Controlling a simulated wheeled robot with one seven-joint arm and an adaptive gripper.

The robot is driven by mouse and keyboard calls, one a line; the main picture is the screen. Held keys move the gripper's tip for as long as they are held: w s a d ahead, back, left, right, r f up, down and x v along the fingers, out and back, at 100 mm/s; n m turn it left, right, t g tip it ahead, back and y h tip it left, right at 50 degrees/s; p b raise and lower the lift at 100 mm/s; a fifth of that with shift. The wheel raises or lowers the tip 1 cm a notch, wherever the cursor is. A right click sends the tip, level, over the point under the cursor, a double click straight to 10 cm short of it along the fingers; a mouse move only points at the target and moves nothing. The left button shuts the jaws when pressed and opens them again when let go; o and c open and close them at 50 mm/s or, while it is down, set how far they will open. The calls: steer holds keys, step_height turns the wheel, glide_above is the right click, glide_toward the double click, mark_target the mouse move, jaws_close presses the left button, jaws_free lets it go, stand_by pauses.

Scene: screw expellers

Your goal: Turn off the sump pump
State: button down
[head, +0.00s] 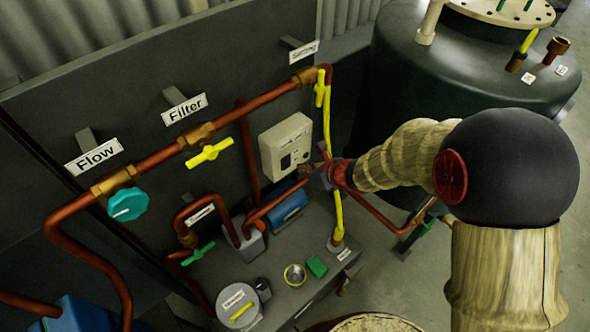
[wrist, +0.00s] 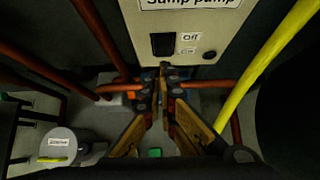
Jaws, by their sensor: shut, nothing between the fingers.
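The sump pump switch box (head: 286,146) is a beige panel on the dark wall, left of the yellow pipe. In the wrist view the box (wrist: 218,25) carries a "Sump pump" label (wrist: 190,3), a black rocker switch (wrist: 163,44), an "Off" label and a smaller, blurred label below it. A small dark round knob (wrist: 209,55) sits to their right. My gripper (head: 308,172) is at the box's lower right in the head view. In the wrist view my gripper (wrist: 165,72) is shut and empty, its tips just below the switch. I cannot tell whether they touch the box, or the switch's position.
A red-brown pipe (wrist: 210,84) runs behind my fingers, and a yellow pipe (head: 327,125) stands close on the right. A blue motor (head: 288,204) lies below the box. A large dark tank (head: 420,75) stands at the back right. A tank lid (head: 237,305) is lower left.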

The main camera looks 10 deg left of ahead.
steer(key=s+d+r+p, duration=0.2)
steer(key=d+r, duration=0.1)
steer(key=r, duration=0.4)
steer(key=shift+s+d, duration=0.3)
